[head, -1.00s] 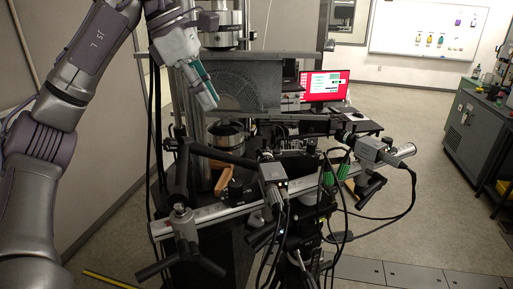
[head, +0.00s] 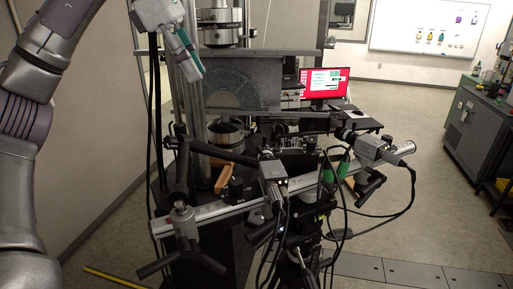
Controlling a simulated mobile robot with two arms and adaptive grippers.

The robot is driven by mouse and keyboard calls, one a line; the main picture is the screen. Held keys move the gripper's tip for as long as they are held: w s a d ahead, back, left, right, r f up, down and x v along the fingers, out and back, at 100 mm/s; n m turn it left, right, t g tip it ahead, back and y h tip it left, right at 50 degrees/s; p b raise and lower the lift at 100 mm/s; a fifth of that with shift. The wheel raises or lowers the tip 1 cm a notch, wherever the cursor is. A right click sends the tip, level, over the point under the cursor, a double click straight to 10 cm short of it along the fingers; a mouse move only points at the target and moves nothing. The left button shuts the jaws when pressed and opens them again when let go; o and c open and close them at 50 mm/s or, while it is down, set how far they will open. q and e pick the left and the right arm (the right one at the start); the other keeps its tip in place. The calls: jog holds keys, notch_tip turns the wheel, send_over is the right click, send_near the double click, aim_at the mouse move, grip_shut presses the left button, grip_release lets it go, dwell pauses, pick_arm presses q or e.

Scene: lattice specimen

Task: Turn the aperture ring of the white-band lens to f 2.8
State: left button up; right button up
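Two grey box cameras sit on a slanted metal bar (head: 225,207). The left camera (head: 273,178) is near the middle of the bar, and the right camera (head: 371,149) is near its right end. A dark lens (head: 345,135) points away from me on the right camera. The left camera's lens is mostly hidden. I cannot make out a white band or any aperture markings. My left gripper (head: 194,68), with green-grey fingers, is at the upper left, well apart from both cameras. Its finger gap does not show.
A test frame with a perforated grey plate (head: 240,88) and metal columns stands behind the bar. Black cables hang below the cameras. Clamp handles (head: 182,225) stick out at the bar's left end. Floor at the right is open before the grey cabinet (head: 468,125).

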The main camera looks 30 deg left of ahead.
pick_arm(q)
jog(key=v, duration=0.6)
jog(key=shift+r, duration=0.2)
jog(key=shift+a, duration=0.1)
